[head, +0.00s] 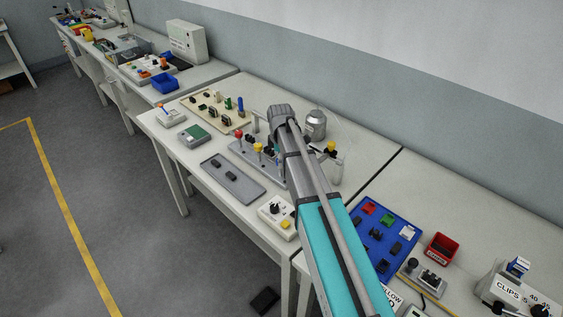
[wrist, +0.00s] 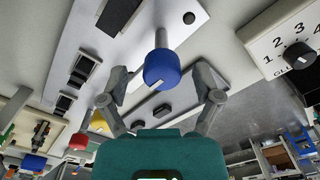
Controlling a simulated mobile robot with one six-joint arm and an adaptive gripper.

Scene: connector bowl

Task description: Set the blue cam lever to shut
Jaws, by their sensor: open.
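The blue cam lever shows in the wrist view as a blue ball knob (wrist: 162,70) with a white mark, on a short grey shaft rising from a pale base plate (wrist: 125,45). My gripper (wrist: 163,82) is open, with one finger on each side of the knob. Gaps show on both sides, so I see no grip on it. I cannot tell how far the knob reaches in between the fingers. In the head view my arm hides the blue lever and most of my gripper.
A red knob (head: 238,134) and a yellow knob (head: 258,147) stand on the same fixture. A grey tray (head: 232,180) lies in front, and a white box with a black knob (head: 277,215) is nearby. A metal canister (head: 316,125) stands behind. A numbered dial box (wrist: 290,40) is at upper right in the wrist view.

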